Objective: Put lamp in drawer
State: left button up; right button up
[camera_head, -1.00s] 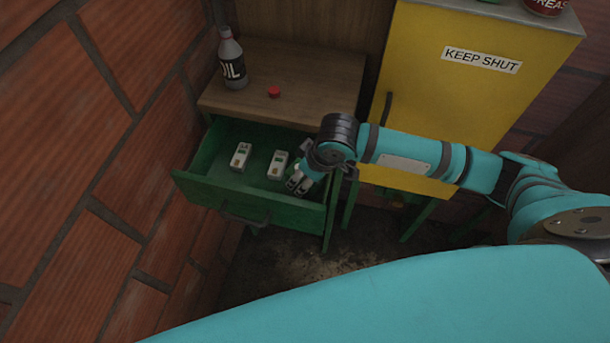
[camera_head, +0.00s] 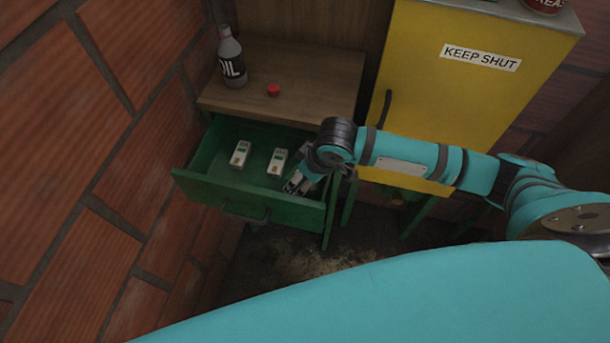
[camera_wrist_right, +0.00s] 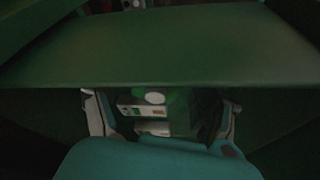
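The green drawer (camera_head: 285,211) stands pulled open under a wooden top in the head view. Two small white boxes with green marks, perhaps lamps, lie in it: a left one (camera_head: 239,153) and a right one (camera_head: 277,161). My right gripper (camera_head: 292,186) points down at the drawer's right front corner. In the right wrist view, its fingers (camera_wrist_right: 162,118) stand apart on either side of a white and green boxy thing (camera_wrist_right: 150,110), likely a lamp, with gaps at both sides. Its lower part is hidden. My left gripper is not in view.
A grey oil bottle (camera_head: 231,58) and a red cap (camera_head: 274,90) stand on the wooden top (camera_head: 310,75). A yellow cabinet (camera_head: 465,95) is to the right, a brick wall (camera_head: 75,150) to the left. A green panel (camera_wrist_right: 160,45) crosses the wrist view close up.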

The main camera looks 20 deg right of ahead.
jog(key=shift+r, duration=0.5)
jog(key=v, duration=1.2)
jog(key=shift+p, duration=0.35)
jog(key=shift+r, duration=0.15)
